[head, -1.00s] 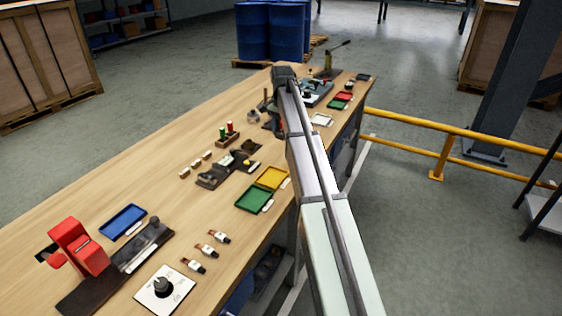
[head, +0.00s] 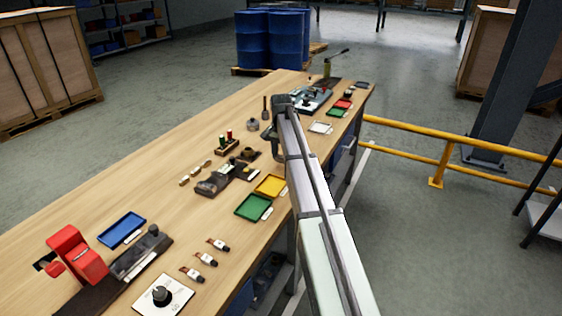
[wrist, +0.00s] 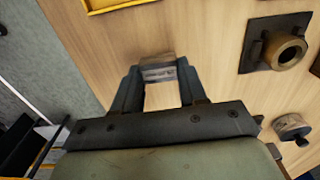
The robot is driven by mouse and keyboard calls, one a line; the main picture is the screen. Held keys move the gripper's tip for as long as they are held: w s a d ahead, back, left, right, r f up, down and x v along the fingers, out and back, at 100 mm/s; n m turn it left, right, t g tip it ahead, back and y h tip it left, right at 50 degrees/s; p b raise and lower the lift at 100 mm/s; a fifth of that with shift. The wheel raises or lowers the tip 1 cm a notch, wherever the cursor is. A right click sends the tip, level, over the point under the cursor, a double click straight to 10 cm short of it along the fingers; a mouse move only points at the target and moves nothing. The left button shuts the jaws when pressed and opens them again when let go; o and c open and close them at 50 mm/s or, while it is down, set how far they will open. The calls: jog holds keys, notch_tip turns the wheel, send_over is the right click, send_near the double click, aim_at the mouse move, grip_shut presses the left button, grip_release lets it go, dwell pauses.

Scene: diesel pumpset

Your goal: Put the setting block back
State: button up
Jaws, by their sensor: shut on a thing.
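My gripper (wrist: 158,78) is in the wrist view, its two dark fingers closed on a small grey block, the setting block (wrist: 157,71), at their tips. The block is over the wooden bench top; I cannot tell whether it touches the wood. In the head view the end of my arm is over the right side of the bench, and the fingers and block are hidden behind it. A dark plate with a brass ring (wrist: 284,52) lies to the right of the gripper in the wrist view, apart from the block.
A yellow tray (wrist: 118,4) is at the wrist view's top edge, and a small round metal part (wrist: 292,128) at right. In the head view, a green tray (head: 253,207), a blue tray (head: 122,229) and a red device (head: 77,254) stand nearer. A yellow rail (head: 440,142) runs beyond the bench.

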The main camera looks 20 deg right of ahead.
aim_at(281, 156)
jog(key=shift+f, duration=1.55)
jog(key=shift+f, duration=0.2)
jog(key=o, duration=1.2)
jog(key=shift+o, duration=0.2)
notch_tip(281, 156, up, 12)
jog(key=shift+r, duration=0.2)
